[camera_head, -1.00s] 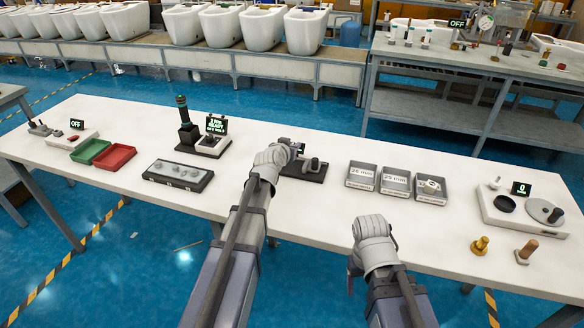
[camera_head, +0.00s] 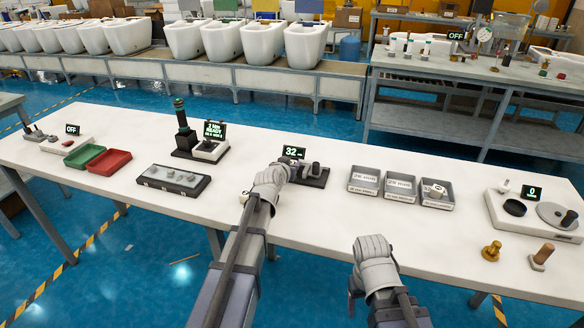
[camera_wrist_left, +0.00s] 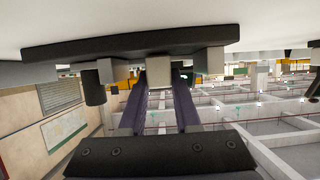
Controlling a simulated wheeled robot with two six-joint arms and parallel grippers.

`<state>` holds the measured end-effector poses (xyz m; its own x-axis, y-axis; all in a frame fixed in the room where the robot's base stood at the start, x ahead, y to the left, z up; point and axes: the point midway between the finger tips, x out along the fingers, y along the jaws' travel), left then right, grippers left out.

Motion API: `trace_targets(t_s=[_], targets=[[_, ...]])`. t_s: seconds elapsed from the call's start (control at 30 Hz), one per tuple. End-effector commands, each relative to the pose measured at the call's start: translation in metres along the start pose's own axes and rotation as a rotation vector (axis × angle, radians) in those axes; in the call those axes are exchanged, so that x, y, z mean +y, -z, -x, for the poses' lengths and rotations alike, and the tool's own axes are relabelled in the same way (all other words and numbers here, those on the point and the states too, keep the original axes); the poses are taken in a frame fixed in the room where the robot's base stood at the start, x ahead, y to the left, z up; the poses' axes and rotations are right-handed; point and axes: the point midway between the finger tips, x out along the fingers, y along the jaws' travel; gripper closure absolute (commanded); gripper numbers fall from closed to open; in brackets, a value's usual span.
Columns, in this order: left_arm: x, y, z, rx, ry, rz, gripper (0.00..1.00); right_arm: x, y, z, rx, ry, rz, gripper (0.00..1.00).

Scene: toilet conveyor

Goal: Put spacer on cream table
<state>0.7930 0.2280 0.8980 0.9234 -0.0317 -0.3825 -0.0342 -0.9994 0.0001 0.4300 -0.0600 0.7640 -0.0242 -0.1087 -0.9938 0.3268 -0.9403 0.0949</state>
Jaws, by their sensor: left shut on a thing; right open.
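My left gripper (camera_head: 288,172) is low at the left end of a dark-based measuring gauge (camera_head: 316,182) on the long cream table (camera_head: 300,222). It is shut on a small grey block (camera_wrist_left: 158,70), seen between its fingers in the left wrist view. I cannot tell whether this block is the spacer or part of the gauge. The gauge display (camera_head: 293,152) reads 32. A pale ring-like piece (camera_head: 437,190) sits in the rightmost of three grey trays (camera_head: 437,204). My right gripper (camera_head: 373,245) is open over the table's front edge; its fingertips are unclear.
A black tray (camera_head: 173,181) with grey pieces, green (camera_head: 82,156) and red (camera_head: 108,161) trays, and a dark post station (camera_head: 184,140) stand left. A scale-like device (camera_head: 535,210) and two knobbed pieces stand right. Free table lies between the gauge and the black tray.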

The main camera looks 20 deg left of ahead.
Motion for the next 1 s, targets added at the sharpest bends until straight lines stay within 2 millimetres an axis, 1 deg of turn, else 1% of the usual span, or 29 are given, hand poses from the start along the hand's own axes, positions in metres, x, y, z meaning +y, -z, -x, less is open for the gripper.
trace_targets(t_s=[0.17, 0.2, 0.43, 0.67, 0.83, 1.0], targets=[[0.000, -0.004, -0.002, 0.000, 0.000, 0.000, 1.00, -0.001, 0.000, -0.005, 0.000, 0.000, 0.000, 0.30], [0.000, -0.003, -0.001, 0.000, 0.000, 0.000, 0.64, 0.000, 0.000, -0.003, 0.000, 0.000, 0.000, 0.30], [0.000, -0.003, -0.001, 0.000, 0.000, 0.000, 0.39, 0.000, 0.000, -0.003, 0.000, 0.000, 0.000, 0.30], [0.000, -0.002, -0.001, 0.000, 0.000, 0.000, 0.39, 0.000, 0.000, -0.003, 0.000, 0.000, 0.000, 0.30], [0.000, 0.002, 0.001, 0.000, 0.000, 0.000, 0.39, 0.000, 0.000, 0.002, 0.000, 0.000, 0.000, 0.30], [0.000, 0.002, 0.022, 0.000, 0.000, 0.002, 0.39, 0.001, -0.001, 0.010, 0.000, 0.000, 0.000, 0.30]])
